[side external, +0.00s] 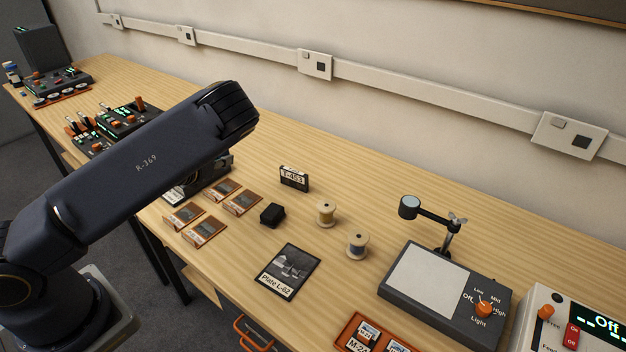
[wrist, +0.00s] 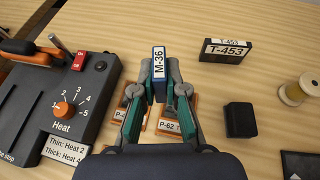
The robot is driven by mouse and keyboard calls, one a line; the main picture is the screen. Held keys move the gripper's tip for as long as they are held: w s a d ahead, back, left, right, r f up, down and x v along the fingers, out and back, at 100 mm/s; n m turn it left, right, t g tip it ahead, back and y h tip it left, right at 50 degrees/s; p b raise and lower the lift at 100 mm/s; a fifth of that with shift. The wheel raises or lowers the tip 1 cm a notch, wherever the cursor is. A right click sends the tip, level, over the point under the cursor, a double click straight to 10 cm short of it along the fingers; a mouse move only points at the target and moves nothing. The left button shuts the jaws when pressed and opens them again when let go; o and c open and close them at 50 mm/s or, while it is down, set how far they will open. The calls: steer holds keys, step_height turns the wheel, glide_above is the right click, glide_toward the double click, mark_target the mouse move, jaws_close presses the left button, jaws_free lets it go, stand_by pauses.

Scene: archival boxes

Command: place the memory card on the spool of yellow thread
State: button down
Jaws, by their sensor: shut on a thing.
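My gripper (wrist: 159,92) is shut on a small blue memory card (wrist: 158,54) with a white label reading M-36. The card stands upright between the fingertips, above the orange-framed slides. The spool of yellow thread (side external: 326,213) stands upright on the bench, with the spool of blue thread (side external: 357,246) beside it. The yellow spool also shows at the right edge of the wrist view (wrist: 297,90), well to the right of my gripper. Nothing sits on its top. In the side view my arm hides the fingers and the card.
A black box (side external: 272,214) and a T-453 cassette (side external: 294,178) stand between the slides (side external: 204,231) and the spools. A Plate L-62 photo (side external: 288,271) lies in front. A lamp stand (side external: 427,213) and light box are right of the spools. A heat unit (wrist: 67,108) is left of my gripper.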

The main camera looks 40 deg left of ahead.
steer(key=w+d, duration=0.3)
steer(key=w, duration=0.1)
steer(key=m+h, duration=0.3)
glide_above(325, 207)
steer(key=shift+f, duration=0.8)
steer(key=shift+t, duration=0.3)
steer(key=shift+f, duration=2.15)
steer(key=shift+f, duration=0.1)
steer(key=c, duration=1.2)
jaws_free()
